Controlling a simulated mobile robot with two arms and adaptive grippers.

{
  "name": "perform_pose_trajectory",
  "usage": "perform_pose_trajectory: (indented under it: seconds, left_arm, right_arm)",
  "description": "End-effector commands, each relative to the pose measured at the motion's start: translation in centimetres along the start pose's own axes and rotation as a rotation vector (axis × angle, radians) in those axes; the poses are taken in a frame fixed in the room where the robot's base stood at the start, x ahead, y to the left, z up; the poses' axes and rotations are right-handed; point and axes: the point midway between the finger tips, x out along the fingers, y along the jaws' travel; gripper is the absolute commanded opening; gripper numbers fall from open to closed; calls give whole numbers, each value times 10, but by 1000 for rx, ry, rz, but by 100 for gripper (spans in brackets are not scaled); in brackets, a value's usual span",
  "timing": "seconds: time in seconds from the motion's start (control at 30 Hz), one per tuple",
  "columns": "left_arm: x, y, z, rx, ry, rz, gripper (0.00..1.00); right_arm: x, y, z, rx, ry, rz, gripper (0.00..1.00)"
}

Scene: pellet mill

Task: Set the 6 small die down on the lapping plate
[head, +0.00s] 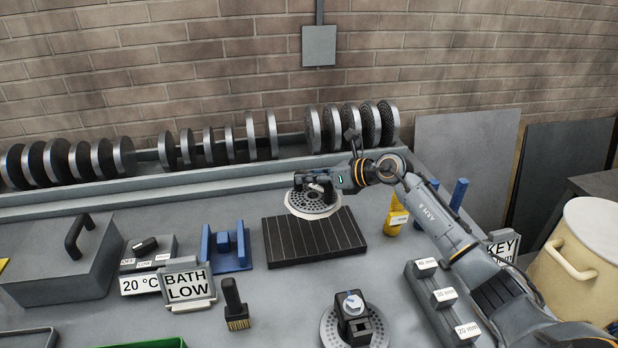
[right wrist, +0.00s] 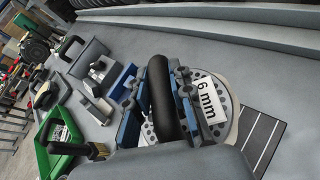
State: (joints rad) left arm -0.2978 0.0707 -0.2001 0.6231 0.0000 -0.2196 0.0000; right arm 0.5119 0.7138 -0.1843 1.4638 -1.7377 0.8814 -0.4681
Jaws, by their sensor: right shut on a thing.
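The 6 small die (head: 313,204) is a round grey disc full of holes with a pale rim. Its "6 mm" label shows in the right wrist view (right wrist: 208,99). My right gripper (head: 318,188) is shut on the die, with a thick black bar (right wrist: 160,98) between its blue-padded fingers. The lapping plate (head: 312,246) is a dark, grooved rectangle on the bench; part of it also shows in the wrist view (right wrist: 262,138). The die overlaps the plate's back edge in the head view; whether they touch, I cannot tell. My left gripper is not in view.
A blue stand (head: 228,250) is left of the plate, a yellow bottle (head: 397,217) right of it. A brush (head: 235,305) and another perforated disc with a black block (head: 352,325) are nearer. Racked discs (head: 350,125) line the back. A cream pot (head: 585,255) stands far right.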

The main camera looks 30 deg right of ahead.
Motion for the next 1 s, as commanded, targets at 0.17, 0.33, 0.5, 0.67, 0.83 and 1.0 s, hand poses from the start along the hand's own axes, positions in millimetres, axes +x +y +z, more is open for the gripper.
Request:
perform_pose_trajectory:
  seconds: [0.17, 0.33, 0.5, 0.67, 0.83, 1.0]
  left_arm:
    - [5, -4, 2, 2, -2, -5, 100]
    - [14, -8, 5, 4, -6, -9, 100]
    - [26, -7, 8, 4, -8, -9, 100]
    - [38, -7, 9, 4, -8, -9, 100]
    - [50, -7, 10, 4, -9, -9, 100]
    - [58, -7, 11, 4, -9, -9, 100]
  right_arm:
    - [0, -1, 2, -4, -10, -2, 0]
    - [4, -2, -8, -3, -9, -1, 0]
    - [10, -5, -21, -3, -9, -1, 0]
    - [15, -8, -32, -3, -10, -1, 0]
    - [20, -11, -45, -4, -10, -2, 0]
    - [24, -13, -54, -4, -9, -2, 0]
